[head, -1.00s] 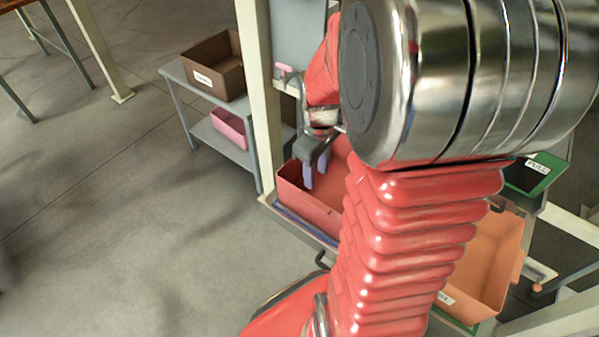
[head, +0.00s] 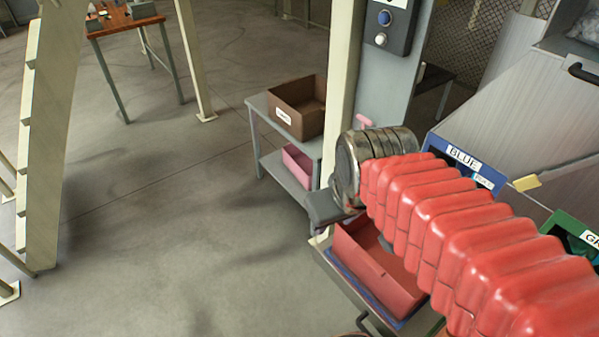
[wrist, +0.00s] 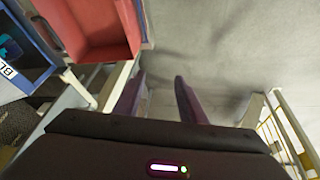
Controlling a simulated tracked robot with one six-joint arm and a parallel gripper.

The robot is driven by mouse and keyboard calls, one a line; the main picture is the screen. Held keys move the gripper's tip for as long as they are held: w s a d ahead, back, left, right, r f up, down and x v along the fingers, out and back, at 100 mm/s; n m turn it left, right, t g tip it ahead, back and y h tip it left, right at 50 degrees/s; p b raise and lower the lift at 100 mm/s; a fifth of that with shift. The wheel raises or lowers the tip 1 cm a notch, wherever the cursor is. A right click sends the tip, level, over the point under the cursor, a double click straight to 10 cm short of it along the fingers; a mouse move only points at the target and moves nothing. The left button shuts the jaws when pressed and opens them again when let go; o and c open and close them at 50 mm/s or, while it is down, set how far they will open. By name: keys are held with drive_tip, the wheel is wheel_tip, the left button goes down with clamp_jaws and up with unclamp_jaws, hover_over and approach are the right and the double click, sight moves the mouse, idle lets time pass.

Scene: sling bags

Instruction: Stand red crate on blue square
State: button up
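The red crate (head: 365,262) stands upright in the head view, on a low stand right of the pale post. My arm covers its right part. A blue strip (head: 347,283) shows along the crate's lower edge; it may be the blue square, most of it hidden under the crate. The crate (wrist: 108,52) also shows at the upper left of the wrist view, its inside visible and empty there. My gripper (wrist: 160,78) has its two fingers apart with only floor between them. It is beside the crate, not touching it.
A grey shelf table (head: 262,125) holds a brown box (head: 290,122) and a pink bin (head: 297,165). A bin labelled BLUE (head: 440,148) and a green-edged one (head: 570,228) are at right. The floor at left is clear up to a pale frame (head: 50,140).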

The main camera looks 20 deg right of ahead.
drive_tip(key=shift+m+t, duration=0.4)
drive_tip(key=shift+t, duration=0.1)
drive_tip(key=shift+s+a+r, duration=0.55)
drive_tip(key=shift+s+a, duration=0.15)
drive_tip(key=shift+a, duration=0.05)
drive_tip(key=shift+s+a+r, duration=0.55)
drive_tip(key=shift+s+a, duration=0.1)
drive_tip(key=shift+a, duration=0.1)
